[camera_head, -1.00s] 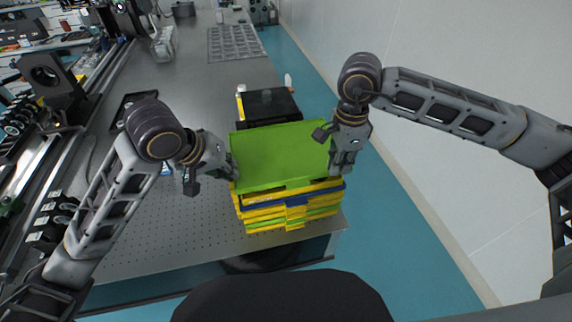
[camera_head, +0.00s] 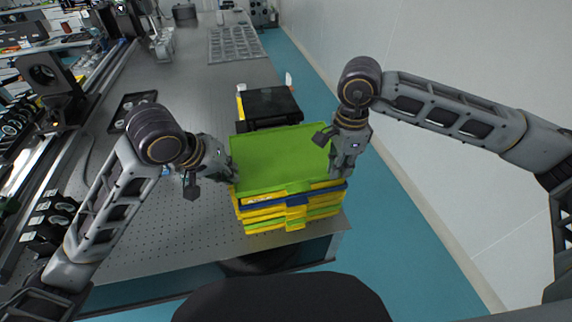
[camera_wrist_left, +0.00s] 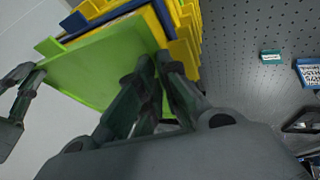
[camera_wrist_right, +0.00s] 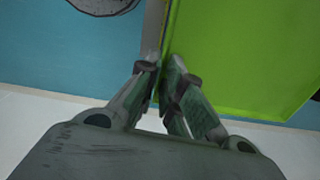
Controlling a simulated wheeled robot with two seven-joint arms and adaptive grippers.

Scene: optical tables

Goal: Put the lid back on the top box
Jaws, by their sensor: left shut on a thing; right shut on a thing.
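The green lid (camera_head: 277,160) lies over the top of a stack of yellow, blue and green boxes (camera_head: 290,212) near the table's front corner. My left gripper (camera_head: 232,178) is shut on the lid's left edge. In the left wrist view, the lid (camera_wrist_left: 100,70) runs from between the fingers (camera_wrist_left: 152,72). My right gripper (camera_head: 336,172) is shut on the lid's right edge, and the lid (camera_wrist_right: 235,55) also shows in the right wrist view beside the fingers (camera_wrist_right: 162,68). The inside of the top box is hidden under the lid. I cannot tell whether the lid sits fully on its rim.
A black-topped box (camera_head: 270,106) stands just behind the stack. Optical mounts (camera_head: 50,85) line the far left. The table's right edge, blue floor and white wall lie to the right.

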